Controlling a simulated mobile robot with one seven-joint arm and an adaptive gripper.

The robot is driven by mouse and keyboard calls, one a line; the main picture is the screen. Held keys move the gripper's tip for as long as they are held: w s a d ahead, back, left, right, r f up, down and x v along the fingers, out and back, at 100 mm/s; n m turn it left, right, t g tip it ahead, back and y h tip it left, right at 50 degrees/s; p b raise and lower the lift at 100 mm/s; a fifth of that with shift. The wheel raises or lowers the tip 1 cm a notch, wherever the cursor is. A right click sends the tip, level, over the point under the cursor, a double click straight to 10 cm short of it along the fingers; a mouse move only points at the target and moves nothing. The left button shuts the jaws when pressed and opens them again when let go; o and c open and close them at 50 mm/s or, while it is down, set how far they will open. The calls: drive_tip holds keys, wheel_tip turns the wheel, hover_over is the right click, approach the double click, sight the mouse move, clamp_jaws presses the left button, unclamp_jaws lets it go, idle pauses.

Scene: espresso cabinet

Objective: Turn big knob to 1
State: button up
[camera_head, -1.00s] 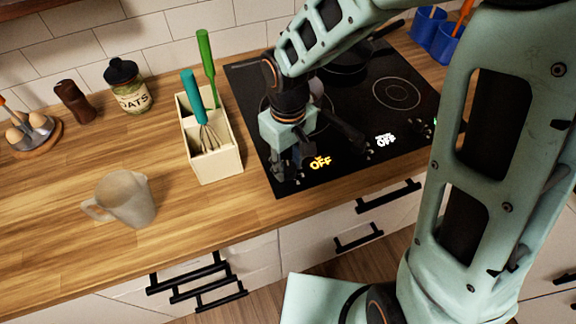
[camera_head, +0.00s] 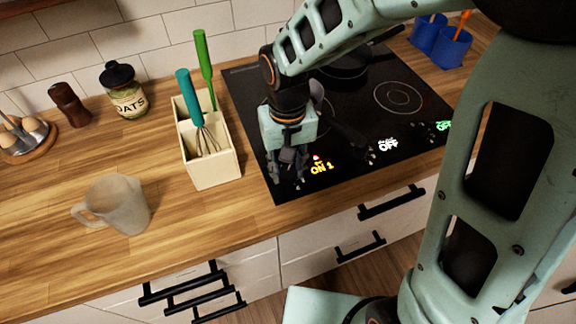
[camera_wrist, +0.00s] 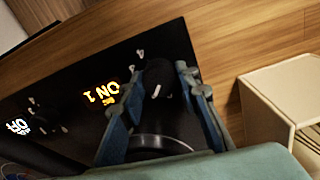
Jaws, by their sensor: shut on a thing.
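The big knob (camera_wrist: 158,80) is a dark round knob with a white mark, at the front left corner of the black cooktop (camera_head: 250,92). My gripper (camera_wrist: 160,88) reaches down over it, with one finger on each side, shut on the knob. In the head view my gripper (camera_head: 288,172) hides the knob. The yellow display (camera_wrist: 101,93) beside it reads ON 1, and it also shows in the head view (camera_head: 321,167). A second display (camera_head: 388,144) to the right reads OFF in white.
A cream utensil box (camera_head: 217,170) with a whisk stands close left of the cooktop. A mug (camera_head: 122,205) stands farther left on the wooden counter. A pan (camera_head: 345,68) sits on the back of the cooktop. Drawer handles (camera_head: 392,203) are below the front edge.

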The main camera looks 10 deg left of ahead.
sight(288, 170)
drive_tip(key=o, duration=1.2)
drive_tip(key=shift+c, duration=0.2)
wheel_tip(288, 170, up, 12)
drive_tip(key=shift+w, duration=0.1)
